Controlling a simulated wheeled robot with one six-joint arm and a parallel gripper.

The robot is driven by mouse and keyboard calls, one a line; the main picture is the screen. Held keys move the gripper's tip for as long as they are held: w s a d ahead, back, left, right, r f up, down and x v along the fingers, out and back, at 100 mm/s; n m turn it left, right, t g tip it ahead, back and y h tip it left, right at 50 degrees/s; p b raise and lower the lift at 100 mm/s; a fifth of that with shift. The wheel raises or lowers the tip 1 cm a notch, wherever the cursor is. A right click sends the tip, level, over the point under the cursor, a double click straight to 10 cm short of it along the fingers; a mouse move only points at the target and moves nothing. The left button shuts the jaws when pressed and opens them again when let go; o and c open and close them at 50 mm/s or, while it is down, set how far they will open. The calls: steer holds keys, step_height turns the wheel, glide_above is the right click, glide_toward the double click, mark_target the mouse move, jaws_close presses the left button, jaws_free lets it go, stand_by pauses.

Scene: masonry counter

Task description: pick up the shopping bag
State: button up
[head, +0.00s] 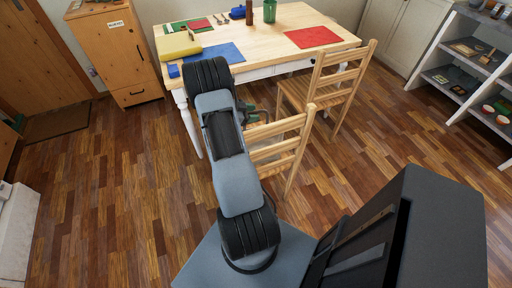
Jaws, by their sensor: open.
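I cannot make out a shopping bag for certain in the head view. A small dark green shape (250,112) shows just right of my arm, beside the near chair. It is mostly hidden, and I cannot tell what it is. My arm rises from the bottom centre toward the table's near left corner. Its bend covers part of the table edge and floor.
A wooden table (270,45) holds a yellow item (180,46), a blue mat (222,54), a red mat (313,37) and a green cup (269,11). Two wooden chairs, one near (282,152) and one farther (338,75), stand before it. Shelves (470,65) stand right. Floor (120,190) is clear left.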

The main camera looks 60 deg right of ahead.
jaws_close()
stand_by(0.3)
stand_by(1.1)
